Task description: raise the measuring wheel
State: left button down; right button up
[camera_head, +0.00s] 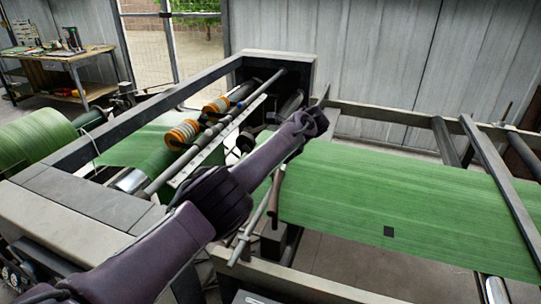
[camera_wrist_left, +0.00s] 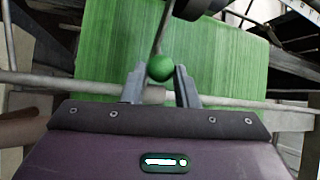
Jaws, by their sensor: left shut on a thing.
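A green ball knob (camera_wrist_left: 160,68) sits at the end of a thin lever in the left wrist view. My left gripper (camera_wrist_left: 160,82) is shut on this knob, with one grey finger on each side of it. The lever rises from the knob toward a dark rounded part (camera_wrist_left: 200,8) at the top edge, which may be the measuring wheel; it is cut off. In the head view my left arm reaches over the machine to the green web, and its fingers and the knob cannot be made out there. My right gripper is not in view.
Green woven web (camera_head: 390,205) runs across the machine frame at right. A grey bar (camera_wrist_left: 235,103) crosses below the knob. Rollers with orange rings (camera_head: 182,134) stand left of my arm. A green roll (camera_head: 35,138) is at far left, and a workbench (camera_head: 65,60) stands behind.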

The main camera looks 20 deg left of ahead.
pick_arm(q)
jog(key=shift+s+d+f, duration=0.1)
jog(key=shift+d+f, duration=0.3)
jog(key=shift+d, duration=0.2)
dwell(0.3)
jog(key=c, duration=1.4)
grip_release()
jog(key=shift+o, duration=1.3)
jog(key=shift+d, duration=0.2)
jog(key=shift+d+r, duration=0.1)
jog(key=shift+a+r, duration=0.2)
jog(key=shift+r, duration=0.1)
jog(key=w+b+v, duration=0.1)
jog(key=v, duration=0.6)
jog(key=shift+s+d+b, duration=0.35)
jog(key=shift+s, duration=0.05)
jog(key=shift+r, duration=0.1)
